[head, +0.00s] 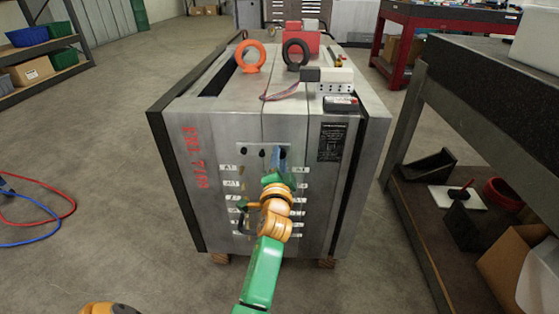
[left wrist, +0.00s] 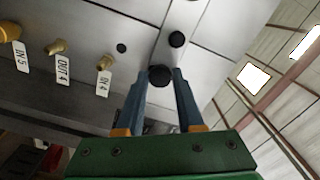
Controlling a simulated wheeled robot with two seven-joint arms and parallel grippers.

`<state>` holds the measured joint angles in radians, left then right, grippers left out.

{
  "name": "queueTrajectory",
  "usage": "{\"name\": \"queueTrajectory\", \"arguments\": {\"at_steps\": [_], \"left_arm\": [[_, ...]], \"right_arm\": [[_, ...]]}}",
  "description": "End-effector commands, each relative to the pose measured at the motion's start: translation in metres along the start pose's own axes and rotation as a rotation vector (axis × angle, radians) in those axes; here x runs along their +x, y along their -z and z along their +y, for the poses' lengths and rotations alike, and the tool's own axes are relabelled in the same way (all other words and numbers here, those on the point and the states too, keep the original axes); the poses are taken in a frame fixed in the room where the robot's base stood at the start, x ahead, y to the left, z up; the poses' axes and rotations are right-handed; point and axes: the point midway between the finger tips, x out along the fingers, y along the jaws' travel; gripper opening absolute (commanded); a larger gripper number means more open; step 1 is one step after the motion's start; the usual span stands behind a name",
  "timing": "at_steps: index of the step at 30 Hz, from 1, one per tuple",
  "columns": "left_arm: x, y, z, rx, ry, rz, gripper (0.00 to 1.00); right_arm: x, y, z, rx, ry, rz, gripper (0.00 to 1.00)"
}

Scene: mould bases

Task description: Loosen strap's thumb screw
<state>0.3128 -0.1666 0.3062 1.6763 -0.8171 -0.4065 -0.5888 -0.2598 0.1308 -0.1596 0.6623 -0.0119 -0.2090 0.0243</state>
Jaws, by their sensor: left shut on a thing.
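The mould base (head: 222,130) is a large grey metal block standing in the middle of the head view. A metal strap (head: 250,148) lies across the joint on its front face, with dark round heads on it. In the left wrist view the strap (left wrist: 172,62) carries a black thumb screw (left wrist: 160,75) and another dark head (left wrist: 177,39) beyond it. My left gripper (head: 281,156) reaches the strap's right end. In the left wrist view its blue fingers (left wrist: 160,82) are closed on either side of the thumb screw. My right gripper is not in view.
Brass fittings (left wrist: 104,62) with white labels stick out beside the fingers. An orange ring (head: 250,56) and a black ring (head: 296,54) stand on top of the block. A dark workbench with a loaded lower shelf (head: 410,195) stands close at right. The left floor holds hoses (head: 38,222).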

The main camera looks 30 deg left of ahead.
Motion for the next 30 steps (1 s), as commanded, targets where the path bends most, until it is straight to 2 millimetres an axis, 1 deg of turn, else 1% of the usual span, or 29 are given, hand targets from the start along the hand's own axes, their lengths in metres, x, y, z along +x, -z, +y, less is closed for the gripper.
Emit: {"name": "queueTrajectory", "arguments": {"at_steps": [8, 20, 21, 24, 30], "left_arm": [[0.0, -0.0002, 0.0004, -0.052, -0.001, -0.001, 0.0], [0.0, -0.0001, 0.0001, -0.056, 0.0, 0.0, 0.0], [0.0, -0.0001, 0.0001, -0.056, 0.0, 0.0, 0.42], [0.0, 0.0, 0.0001, -0.055, 0.0, 0.0, 0.67], [0.0, 0.0, 0.0, -0.055, 0.0, 0.0, 0.67]], "right_arm": [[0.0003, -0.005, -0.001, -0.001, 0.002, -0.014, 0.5], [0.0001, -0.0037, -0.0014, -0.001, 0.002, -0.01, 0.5], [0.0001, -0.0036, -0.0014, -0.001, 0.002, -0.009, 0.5], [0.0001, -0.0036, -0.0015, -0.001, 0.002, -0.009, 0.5], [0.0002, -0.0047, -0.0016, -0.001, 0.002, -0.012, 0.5]]}}
